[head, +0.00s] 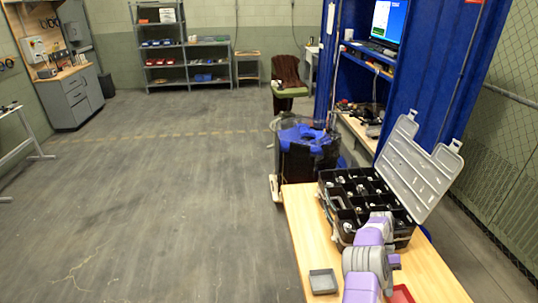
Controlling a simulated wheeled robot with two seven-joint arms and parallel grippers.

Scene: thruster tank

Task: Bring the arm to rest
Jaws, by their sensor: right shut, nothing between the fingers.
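My right arm (362,283), purple and grey, comes in from the bottom right above a wooden table. Its far end, with my right gripper (379,217), is over the near edge of a black compartment case (328,186). The gripper is small here and seen from behind; it is shut and holds nothing. I cannot tell whether it touches the case. The case's grey lid (417,172) stands open, leaning back to the right. Several small parts lie in its compartments. My left gripper is not in view.
The wooden table (302,232) carries a small grey tray (323,281) and a red tray (401,294), partly hidden by my arm. A black tank with blue inside (305,150) stands behind it. A blue frame with a monitor (388,20) rises behind the case. Open floor lies left.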

